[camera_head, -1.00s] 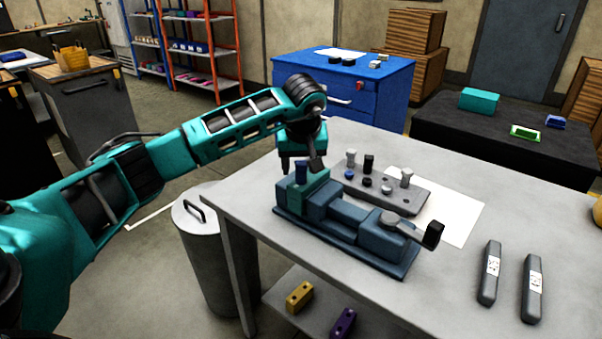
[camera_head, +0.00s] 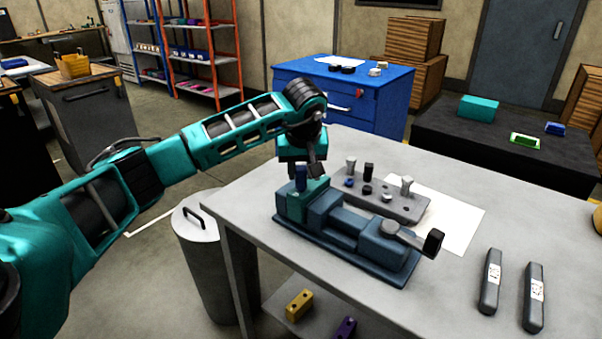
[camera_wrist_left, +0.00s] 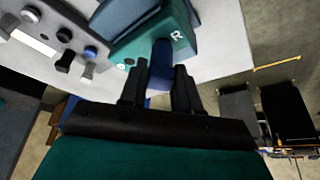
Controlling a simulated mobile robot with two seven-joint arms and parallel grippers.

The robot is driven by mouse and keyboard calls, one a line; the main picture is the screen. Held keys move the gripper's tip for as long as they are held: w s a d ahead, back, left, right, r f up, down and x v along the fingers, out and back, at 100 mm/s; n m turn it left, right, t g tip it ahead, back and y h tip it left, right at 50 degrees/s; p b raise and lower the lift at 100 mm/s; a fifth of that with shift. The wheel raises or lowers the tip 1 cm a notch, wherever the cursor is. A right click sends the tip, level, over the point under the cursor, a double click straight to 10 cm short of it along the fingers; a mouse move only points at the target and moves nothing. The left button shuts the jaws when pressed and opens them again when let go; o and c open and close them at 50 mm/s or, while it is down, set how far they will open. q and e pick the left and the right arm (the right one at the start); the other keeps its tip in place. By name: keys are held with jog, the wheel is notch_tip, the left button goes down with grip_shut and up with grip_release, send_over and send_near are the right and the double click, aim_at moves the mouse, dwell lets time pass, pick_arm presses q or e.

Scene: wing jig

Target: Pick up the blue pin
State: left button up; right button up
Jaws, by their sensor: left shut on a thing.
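The blue pin (camera_head: 301,178) stands upright at the teal block (camera_head: 318,190) at the left end of the blue-grey vise (camera_head: 370,225). My left gripper (camera_head: 300,172) comes down from above and is shut on the blue pin. In the left wrist view the pin (camera_wrist_left: 161,60) sits between the two dark fingers (camera_wrist_left: 160,84), its far end at the teal block marked with an R (camera_wrist_left: 182,32). Whether the pin's lower end is still inside the block is hard to tell. My right gripper is not in view.
Behind the vise stands a grey pin rack (camera_head: 415,208) with several pins and knobs, beside a white sheet (camera_head: 455,222). Two dark grey labelled tools (camera_head: 491,280) lie at the table's right. A grey bin (camera_head: 205,255) stands left of the table (camera_head: 245,210).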

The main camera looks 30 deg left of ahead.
aim_at(301, 167)
pick_arm(q)
notch_tip(301, 167, up, 19)
jog(key=p, duration=0.1)
jog(key=shift+r+p, duration=0.15)
jog(key=shift+p, duration=0.25)
